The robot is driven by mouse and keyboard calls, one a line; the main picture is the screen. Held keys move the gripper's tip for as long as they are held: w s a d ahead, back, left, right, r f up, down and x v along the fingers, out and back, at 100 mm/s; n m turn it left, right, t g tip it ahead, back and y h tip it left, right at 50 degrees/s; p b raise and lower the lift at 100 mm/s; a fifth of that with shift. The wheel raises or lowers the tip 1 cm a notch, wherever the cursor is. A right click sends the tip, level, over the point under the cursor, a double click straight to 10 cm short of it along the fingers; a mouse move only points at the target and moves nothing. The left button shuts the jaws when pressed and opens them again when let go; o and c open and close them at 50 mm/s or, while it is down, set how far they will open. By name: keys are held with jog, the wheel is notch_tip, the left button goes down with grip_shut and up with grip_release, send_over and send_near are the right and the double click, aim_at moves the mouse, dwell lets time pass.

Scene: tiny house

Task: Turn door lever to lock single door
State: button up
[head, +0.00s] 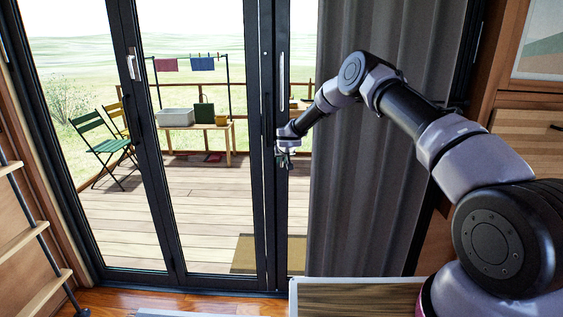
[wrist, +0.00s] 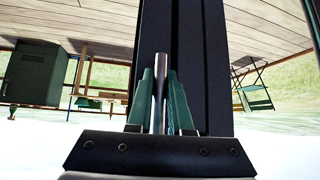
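The glass door (head: 265,60) has black frames and stands shut. A slim vertical metal handle (head: 282,82) is on its right frame, above my gripper (head: 284,160). My gripper is close in front of that frame. In the wrist view, its two green fingers (wrist: 161,95) stand near each other, one on each side of a thin metal bar (wrist: 160,75), with the dark door frame (wrist: 185,45) behind. I cannot tell if the bar is the lever or the handle, or if the fingers touch it. No separate lever shows in the head view.
A grey curtain (head: 360,180) hangs right of the door, behind my arm. A pale handle (head: 131,65) is on another door frame at left. A wood-topped counter (head: 355,298) is in front, low. Chairs and a table (head: 200,132) are outside on the deck.

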jog(key=o, duration=0.4)
jog(key=shift+s+a, duration=0.1)
jog(key=shift+a, duration=0.1)
jog(key=shift+d, duration=0.1)
jog(key=shift+s+d+r, duration=0.1)
jog(key=shift+s+r, duration=0.05)
jog(key=shift+r, duration=0.15)
jog(key=v, duration=1)
jog(key=shift+s+f, duration=0.15)
jog(key=shift+s, duration=0.05)
